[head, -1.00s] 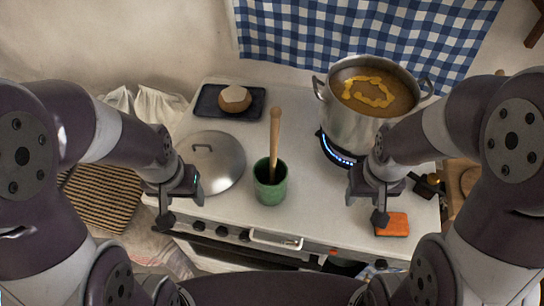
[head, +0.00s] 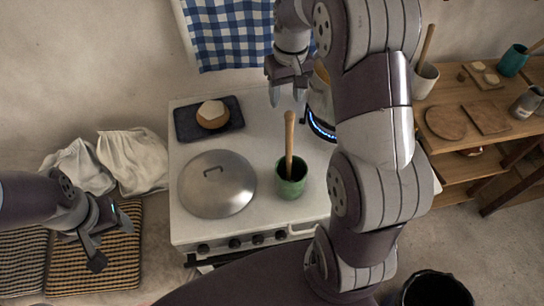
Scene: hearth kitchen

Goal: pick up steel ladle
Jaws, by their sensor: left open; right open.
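I cannot make out a steel ladle in the head view; my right arm covers much of the stove's right side. My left gripper (head: 113,238) is open and empty, low at the left, over the striped cushions and away from the stove.
The stove top (head: 262,120) holds a dark tray (head: 184,127) with a round loaf (head: 212,116), a steel lid (head: 217,192) and a green cup (head: 291,186) with a wooden handle. A blue burner flame (head: 318,126) is lit. A wooden shelf (head: 480,135) stands at right.

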